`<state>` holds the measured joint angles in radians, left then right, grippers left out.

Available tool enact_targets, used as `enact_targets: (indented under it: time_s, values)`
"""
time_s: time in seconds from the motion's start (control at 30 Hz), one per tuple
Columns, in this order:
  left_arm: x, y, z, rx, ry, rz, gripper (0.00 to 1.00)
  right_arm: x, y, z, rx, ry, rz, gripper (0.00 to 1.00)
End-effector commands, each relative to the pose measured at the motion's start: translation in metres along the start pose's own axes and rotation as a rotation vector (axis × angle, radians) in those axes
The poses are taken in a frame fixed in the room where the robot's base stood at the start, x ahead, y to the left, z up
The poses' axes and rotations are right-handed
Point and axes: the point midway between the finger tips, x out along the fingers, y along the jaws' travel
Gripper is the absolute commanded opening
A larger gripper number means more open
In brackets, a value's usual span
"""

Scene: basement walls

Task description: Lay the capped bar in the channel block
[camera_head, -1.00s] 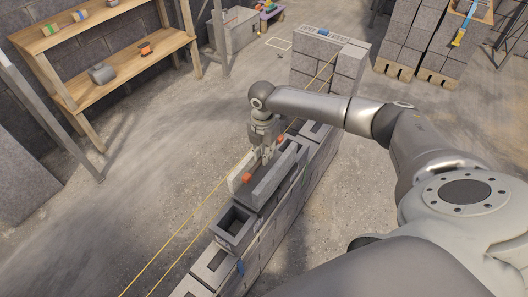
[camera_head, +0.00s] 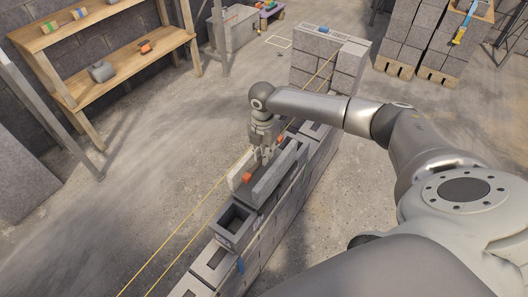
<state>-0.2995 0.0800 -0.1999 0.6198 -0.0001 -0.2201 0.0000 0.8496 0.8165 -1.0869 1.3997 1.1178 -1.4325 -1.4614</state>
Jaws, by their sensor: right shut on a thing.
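The capped bar shows by its orange end caps: the near cap (camera_head: 247,177) and part of the far one. Its middle is hidden by my right gripper (camera_head: 264,156). That gripper points down and is shut on the bar. The grey channel block (camera_head: 276,172) sits on top of the low block wall, its long side walls running along the wall. The bar is lined up lengthwise between the pale left side and the grey right side. I cannot tell whether it touches the channel floor. My left gripper is not in view.
A hollow block (camera_head: 235,225) stands on the wall just in front of the channel block. Yellow string lines (camera_head: 180,232) run along the wall's left side. A wooden shelf (camera_head: 130,55) stands back left. The floor (camera_head: 130,200) left of the wall is clear.

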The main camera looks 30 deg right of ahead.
Motion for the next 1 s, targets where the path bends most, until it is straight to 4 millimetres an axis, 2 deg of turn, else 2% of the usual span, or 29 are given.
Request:
enact_targets:
  time_s: [1.0]
  values:
    - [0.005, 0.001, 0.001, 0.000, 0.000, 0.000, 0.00, 0.012, 0.001, 0.000, 0.000, 0.000, 0.001, 0.00]
